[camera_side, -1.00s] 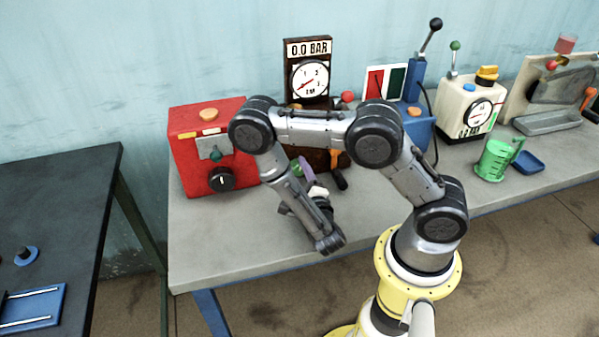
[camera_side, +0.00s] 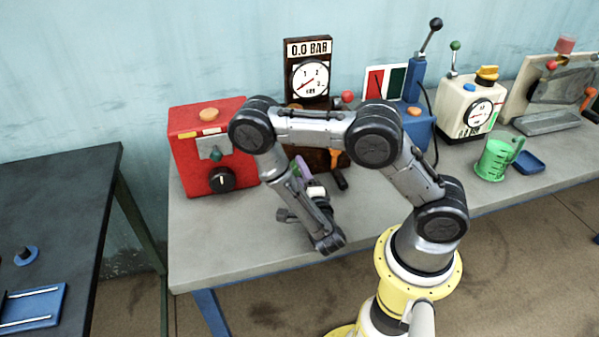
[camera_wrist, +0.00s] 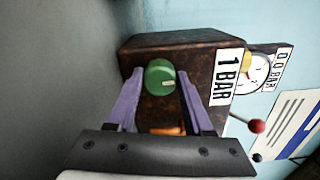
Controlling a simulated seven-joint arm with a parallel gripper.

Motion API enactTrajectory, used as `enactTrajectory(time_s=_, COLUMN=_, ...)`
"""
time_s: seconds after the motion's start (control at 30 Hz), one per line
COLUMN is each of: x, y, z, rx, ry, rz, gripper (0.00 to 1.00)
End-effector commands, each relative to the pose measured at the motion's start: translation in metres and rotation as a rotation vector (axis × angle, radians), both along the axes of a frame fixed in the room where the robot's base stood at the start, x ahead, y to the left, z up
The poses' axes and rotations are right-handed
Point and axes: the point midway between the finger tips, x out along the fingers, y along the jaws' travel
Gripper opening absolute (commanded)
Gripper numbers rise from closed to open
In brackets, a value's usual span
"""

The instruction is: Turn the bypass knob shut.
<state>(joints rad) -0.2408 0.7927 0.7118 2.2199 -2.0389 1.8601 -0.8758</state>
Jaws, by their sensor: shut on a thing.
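The green knob (camera_wrist: 160,77) with a white mark sits on the face of a rusty brown block (camera_wrist: 190,45) labelled "1 BAR" in the wrist view; I take it as the bypass knob. My gripper (camera_wrist: 161,74) has its two purple fingers on either side of this knob and is shut on it. In the side view my gripper (camera_side: 301,167) reaches the front of the brown block, and my arm hides the knob. The gauge (camera_side: 310,78) above the block carries a "0.0 BAR" sign.
A red box (camera_side: 185,160) with a black knob stands left of the block. An orange handle (camera_side: 335,158) is close on the gripper's right. Farther right are a blue lever unit (camera_side: 417,125), a cream gauge box (camera_side: 456,105) and a green jug (camera_side: 494,160). The front bench top is clear.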

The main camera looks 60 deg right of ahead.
Motion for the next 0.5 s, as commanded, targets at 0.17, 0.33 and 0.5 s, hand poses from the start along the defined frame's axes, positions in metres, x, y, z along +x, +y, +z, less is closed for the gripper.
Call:
enactTrajectory(time_s=0.17, x=-0.0004, y=0.0000, z=-0.0003, rx=-0.002, ry=0.004, rz=0.000, gripper=0.68)
enactTrajectory(time_s=0.33, x=-0.0003, y=0.0000, z=-0.0001, rx=-0.001, ry=0.002, rz=0.000, gripper=0.81)
enactTrajectory(time_s=0.5, x=-0.0002, y=0.0001, z=-0.0001, rx=-0.001, ry=0.001, rz=0.000, gripper=0.81)
